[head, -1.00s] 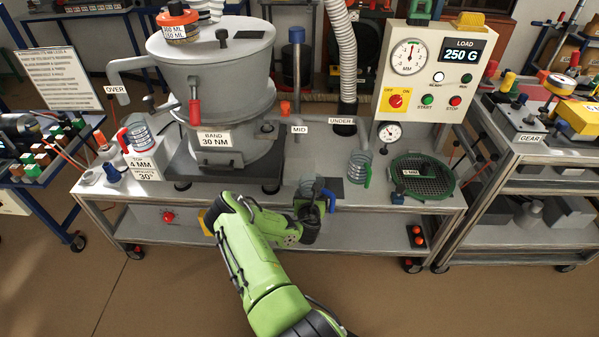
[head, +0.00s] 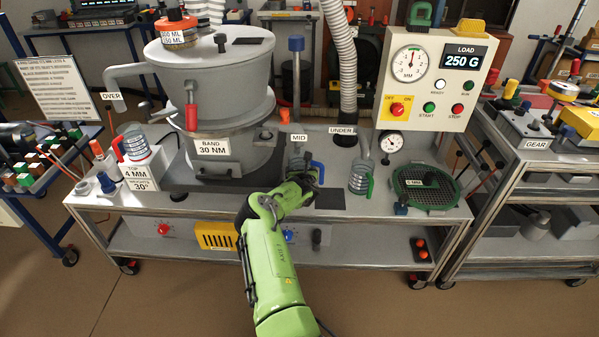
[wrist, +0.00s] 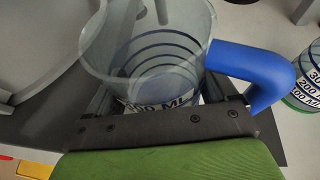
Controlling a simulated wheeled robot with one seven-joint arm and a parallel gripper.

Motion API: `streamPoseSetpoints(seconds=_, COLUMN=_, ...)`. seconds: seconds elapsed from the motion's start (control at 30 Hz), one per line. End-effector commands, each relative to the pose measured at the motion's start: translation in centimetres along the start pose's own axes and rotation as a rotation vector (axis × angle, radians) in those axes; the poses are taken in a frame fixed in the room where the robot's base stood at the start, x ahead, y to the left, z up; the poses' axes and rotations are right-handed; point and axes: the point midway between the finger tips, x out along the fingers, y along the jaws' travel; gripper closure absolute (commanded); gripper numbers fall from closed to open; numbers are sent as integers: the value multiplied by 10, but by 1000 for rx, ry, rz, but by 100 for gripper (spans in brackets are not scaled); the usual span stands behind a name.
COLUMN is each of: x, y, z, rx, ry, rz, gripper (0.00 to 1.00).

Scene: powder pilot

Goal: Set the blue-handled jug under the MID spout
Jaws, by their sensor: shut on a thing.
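The blue-handled jug is clear with dark rings; its body (wrist: 160,62) and blue handle (wrist: 255,72) fill the middle of the wrist view. My gripper (wrist: 165,128) is shut on it. The jug looks upright. I cannot tell whether its mouth is exactly under the spout or whether its base touches the bench.
A green-handled jug (head: 359,178) stands to the right under the UNDER label (head: 342,130). A red-handled jug (head: 134,144) is at the left by the OVER label (head: 112,96). The large grey sifter (head: 207,75) stands left of my gripper. A green-rimmed sieve (head: 424,187) lies right.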

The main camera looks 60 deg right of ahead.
Motion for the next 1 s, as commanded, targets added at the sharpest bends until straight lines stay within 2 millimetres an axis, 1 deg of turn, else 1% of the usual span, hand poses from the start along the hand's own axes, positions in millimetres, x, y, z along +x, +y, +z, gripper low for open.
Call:
streamPoseSetpoints(seconds=0.13, x=10, y=0, z=4, rx=0, ry=-3, rz=2, gripper=46)
streamPoseSetpoints(seconds=0.3, x=33, y=-1, z=11, rx=-1, ry=-3, rz=1, gripper=46)
streamPoseSetpoints(seconds=0.37, x=38, y=-1, z=14, rx=-1, ry=-3, rz=1, gripper=46)
streamPoseSetpoints(seconds=0.4, x=41, y=0, z=5, rx=1, ry=2, rz=0, gripper=46)
streamPoseSetpoints(seconds=0.47, x=42, y=0, z=0, rx=1, ry=1, rz=-1, gripper=46)
streamPoseSetpoints(seconds=0.7, x=42, y=0, z=2, rx=0, ry=-1, rz=-1, gripper=46)
streamPoseSetpoints(seconds=0.8, x=43, y=0, z=-1, rx=0, ry=-1, rz=0, gripper=46)
streamPoseSetpoints(seconds=0.83, x=43, y=0, z=-2, rx=0, ry=0, rz=0, gripper=13)
streamPoseSetpoints(seconds=0.9, x=43, y=0, z=-1, rx=0, ry=0, rz=0, gripper=2)
streamPoseSetpoints(seconds=0.93, x=43, y=0, z=-1, rx=0, ry=0, rz=0, gripper=0)
streamPoseSetpoints(seconds=1.0, x=43, y=0, z=-1, rx=0, ry=0, rz=0, gripper=0)
